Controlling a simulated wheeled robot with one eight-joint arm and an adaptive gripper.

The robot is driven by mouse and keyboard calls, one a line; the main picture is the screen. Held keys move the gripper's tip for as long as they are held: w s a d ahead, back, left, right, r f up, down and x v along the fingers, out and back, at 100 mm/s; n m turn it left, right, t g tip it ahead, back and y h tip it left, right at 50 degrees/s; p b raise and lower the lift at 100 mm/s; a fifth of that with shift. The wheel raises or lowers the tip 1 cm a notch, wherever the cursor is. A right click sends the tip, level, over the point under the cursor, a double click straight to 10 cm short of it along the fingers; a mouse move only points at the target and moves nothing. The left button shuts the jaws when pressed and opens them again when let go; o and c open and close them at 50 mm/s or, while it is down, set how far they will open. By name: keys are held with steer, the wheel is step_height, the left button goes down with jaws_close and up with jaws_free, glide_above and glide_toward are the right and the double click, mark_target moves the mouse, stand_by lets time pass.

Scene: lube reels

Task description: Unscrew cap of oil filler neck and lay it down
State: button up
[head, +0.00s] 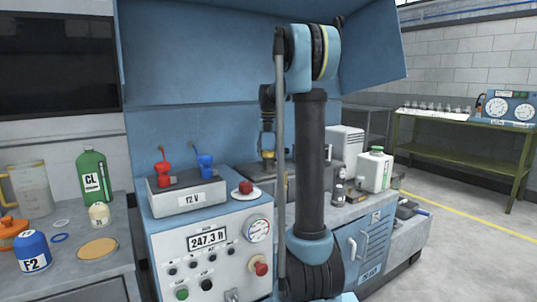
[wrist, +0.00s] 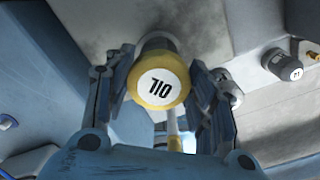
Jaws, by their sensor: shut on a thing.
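A grey round part, probably the filler neck (wrist: 158,42), shows just behind the cap. I cannot tell whether the cap is still seated on it. In the head view my gripper (head: 267,128) points down over the bench behind the control panel, partly hidden by my arm, and the cap is too small there to make out clearly.
A 12 V box (head: 186,194) with red and blue clamps stands on the control panel (head: 205,260). A white jug (head: 374,170) with a green lid stands right of my arm. A small grey labelled cylinder (wrist: 288,66) is right of the cap.

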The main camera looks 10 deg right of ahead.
mark_target(268, 150)
steer(key=shift+f, duration=0.1)
steer(key=o, duration=1.1)
steer(key=shift+o, duration=0.2)
steer(key=o, duration=0.3)
steer(key=shift+o, duration=0.2)
steer(key=shift+r, duration=2.55)
